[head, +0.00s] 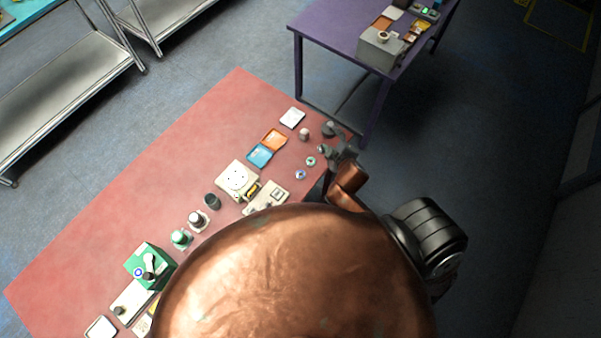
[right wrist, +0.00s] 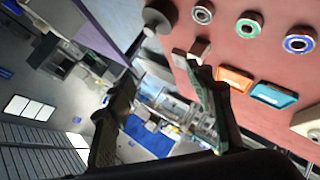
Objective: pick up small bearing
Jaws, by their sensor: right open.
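Three ring-shaped bearings lie in a row on the red table. In the right wrist view they are a plain grey one (right wrist: 202,13), a green-ringed one (right wrist: 248,25) and a blue-ringed one (right wrist: 299,40). The green-ringed bearing (head: 310,161) and the blue-ringed bearing (head: 300,174) also show in the head view; the grey one is hard to make out beside my gripper. My right gripper (right wrist: 158,78) is open, with nothing between its fingers. In the head view my right gripper (head: 339,150) is at the table's right edge, close to the bearings. My left gripper is not in view.
A dark cylinder (right wrist: 157,17) and a small pale cylinder (right wrist: 200,50) stand close to my right fingers. Orange (head: 273,140) and blue (head: 260,155) trays lie left of the bearings. A purple table (head: 330,28) stands behind. The red table's (head: 150,180) left side is clear.

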